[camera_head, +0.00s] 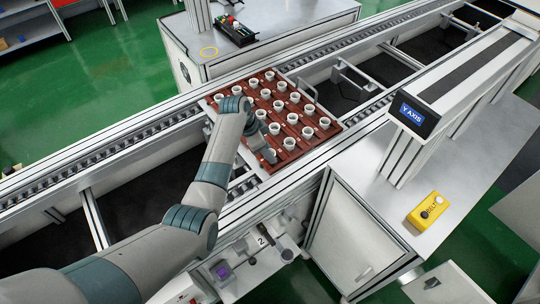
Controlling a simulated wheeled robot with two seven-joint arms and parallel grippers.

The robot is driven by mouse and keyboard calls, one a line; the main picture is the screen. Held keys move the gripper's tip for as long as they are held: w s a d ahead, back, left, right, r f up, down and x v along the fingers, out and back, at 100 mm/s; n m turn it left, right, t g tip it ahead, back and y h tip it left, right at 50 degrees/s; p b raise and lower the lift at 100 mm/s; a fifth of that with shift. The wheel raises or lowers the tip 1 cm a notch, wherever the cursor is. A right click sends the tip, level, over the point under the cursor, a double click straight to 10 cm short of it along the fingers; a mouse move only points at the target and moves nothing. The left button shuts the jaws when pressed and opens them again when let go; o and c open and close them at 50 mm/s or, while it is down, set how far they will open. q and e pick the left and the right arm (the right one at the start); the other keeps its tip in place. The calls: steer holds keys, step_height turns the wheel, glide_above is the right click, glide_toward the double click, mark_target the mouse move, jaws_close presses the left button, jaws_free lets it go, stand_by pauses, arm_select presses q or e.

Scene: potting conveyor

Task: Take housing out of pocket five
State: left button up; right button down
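A reddish-brown tray (286,159) sits on the conveyor and bears rows of white cup-shaped housings, such as this housing (307,132) near its right side. My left arm comes in from the bottom left, bends over the tray's left part and points down. My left gripper (268,156) is at the tray's near edge, low over it or touching it; I cannot tell which. Its fingers are too small and too hidden to show whether they are open or hold anything. My arm hides some of the tray's left and near pockets. Pocket numbers are not readable. My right gripper is not in view.
The conveyor rails (100,150) run from lower left to upper right. A raised beam with a "Y AXIS" display (414,113) stands right of the tray. A yellow button box (427,209) sits on the right bench. A dark toolbox (236,30) stands on the back bench.

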mark_target(274, 151)
arm_select(q)
steer(key=c, duration=0.8)
steer(key=shift+o, duration=0.2)
steer(key=shift+r, duration=0.15)
steer(key=shift+r+b, duration=0.3)
steer(key=shift+r, duration=0.25)
step_height(274, 151, up, 2)
steer(key=shift+w+r+b, duration=0.1)
steer(key=shift+r+b, duration=0.1)
steer(key=shift+b, duration=0.3)
steer(key=s+d+r+b, duration=0.2)
steer(key=s+d+r, duration=0.5)
steer(key=s, duration=0.2)
steer(key=shift+d+r, duration=0.15)
steer(key=shift+d, duration=0.05)
